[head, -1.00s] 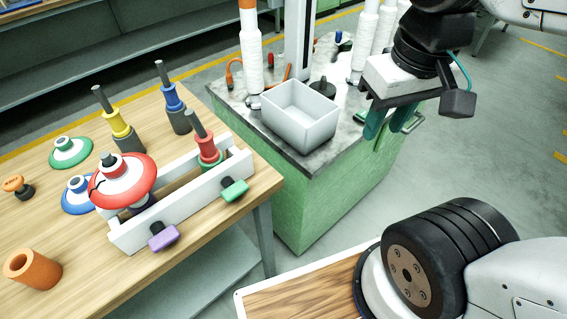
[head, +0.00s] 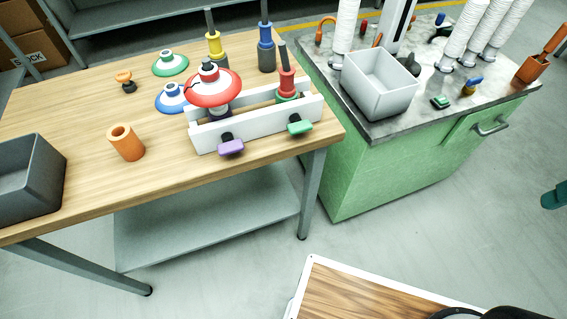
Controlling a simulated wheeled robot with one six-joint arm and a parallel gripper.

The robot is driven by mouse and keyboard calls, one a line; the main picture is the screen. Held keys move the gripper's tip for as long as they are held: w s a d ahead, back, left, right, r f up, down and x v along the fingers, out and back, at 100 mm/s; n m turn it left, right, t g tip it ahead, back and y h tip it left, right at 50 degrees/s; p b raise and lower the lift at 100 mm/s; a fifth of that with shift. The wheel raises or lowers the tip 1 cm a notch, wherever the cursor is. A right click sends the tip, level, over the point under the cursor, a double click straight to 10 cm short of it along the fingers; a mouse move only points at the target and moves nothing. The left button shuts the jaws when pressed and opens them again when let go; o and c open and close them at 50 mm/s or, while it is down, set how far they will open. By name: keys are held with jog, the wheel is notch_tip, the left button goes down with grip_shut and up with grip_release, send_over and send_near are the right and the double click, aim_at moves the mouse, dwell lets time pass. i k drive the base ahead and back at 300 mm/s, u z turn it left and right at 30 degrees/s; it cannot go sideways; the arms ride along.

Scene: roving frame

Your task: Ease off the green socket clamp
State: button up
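The green socket clamp (head: 300,125) is a green knob on a dark stem at the right end of the front of a white rack (head: 260,124) on the wooden table. Behind it, a red tool (head: 287,82) with a dark shaft stands in a green socket (head: 287,96). A purple clamp knob (head: 231,147) is on the rack's left part, below a red disc tool (head: 212,88). Of my gripper, only a teal finger part (head: 554,197) shows at the right edge, well apart from the clamp. Its opening is out of view.
A grey bin (head: 28,180), an orange cylinder (head: 125,143), and green and blue discs sit on the wooden table. A light grey box (head: 380,82) stands on the green cabinet (head: 400,160) to the right.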

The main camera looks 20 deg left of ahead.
aim_at(296, 126)
jog(key=k, duration=0.9)
jog(key=u, duration=1.3)
